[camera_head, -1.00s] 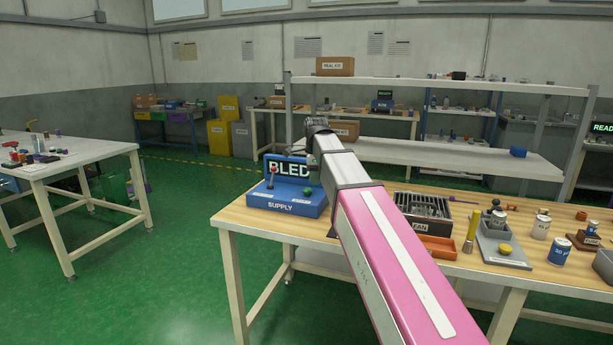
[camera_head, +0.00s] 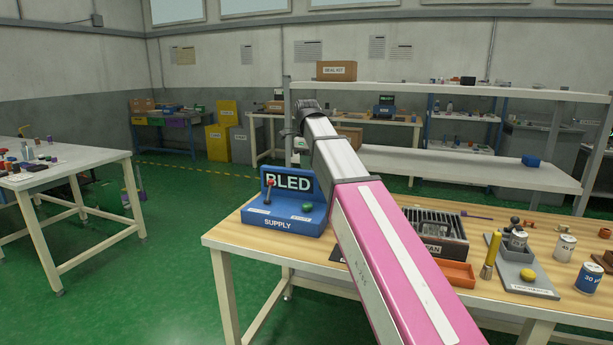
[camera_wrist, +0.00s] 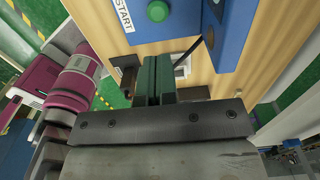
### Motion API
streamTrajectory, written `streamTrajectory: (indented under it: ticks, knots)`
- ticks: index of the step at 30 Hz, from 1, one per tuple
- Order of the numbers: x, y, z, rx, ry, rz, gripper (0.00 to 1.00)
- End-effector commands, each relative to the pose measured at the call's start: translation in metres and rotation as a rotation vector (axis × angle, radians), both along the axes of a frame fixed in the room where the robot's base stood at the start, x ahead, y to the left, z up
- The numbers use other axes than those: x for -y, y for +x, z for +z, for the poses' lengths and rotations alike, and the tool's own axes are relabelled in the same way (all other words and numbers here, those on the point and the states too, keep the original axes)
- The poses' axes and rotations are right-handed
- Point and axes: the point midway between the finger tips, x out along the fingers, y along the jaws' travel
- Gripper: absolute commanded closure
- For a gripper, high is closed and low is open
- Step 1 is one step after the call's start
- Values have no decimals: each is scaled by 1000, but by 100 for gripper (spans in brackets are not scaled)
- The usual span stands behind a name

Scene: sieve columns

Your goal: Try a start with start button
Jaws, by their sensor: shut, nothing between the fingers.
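The blue supply unit (camera_head: 283,222) stands at the left end of the wooden bench, with a lit BLED display (camera_head: 289,181) and a red-topped lever. Its green button (camera_head: 307,207) is on the right of its top. In the wrist view the green button (camera_wrist: 157,11) is at the top edge, beside a white START label (camera_wrist: 122,15). My gripper (camera_wrist: 155,62) is shut and empty, its dark green fingers side by side. Its fingertips are apart from the button in that picture. In the head view the fingers are hard to make out near the wrist.
A dark slotted box (camera_head: 437,230), an orange tray (camera_head: 456,274) and a grey fixture (camera_head: 519,270) with a yellow knob stand right of my arm on the bench (camera_head: 231,240). A long shelf (camera_head: 455,167) runs behind. Open green floor lies to the left.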

Motion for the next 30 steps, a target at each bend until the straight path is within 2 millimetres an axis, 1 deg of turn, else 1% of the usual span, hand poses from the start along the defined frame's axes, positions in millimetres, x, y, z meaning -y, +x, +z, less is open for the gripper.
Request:
streamTrajectory:
  ticks: [1,6,15,18,21,24,30]
  knots:
    - [0,-1,-9,-2,0,0,100]
    - [1,-2,-39,-3,-1,0,100]
    - [0,-1,-90,-3,-1,1,100]
    - [0,-1,-104,-1,-1,1,100]
    - [0,-1,-115,-2,0,1,100]
    - [0,-1,-121,-1,-1,1,100]
    - [0,0,-127,0,0,1,100]
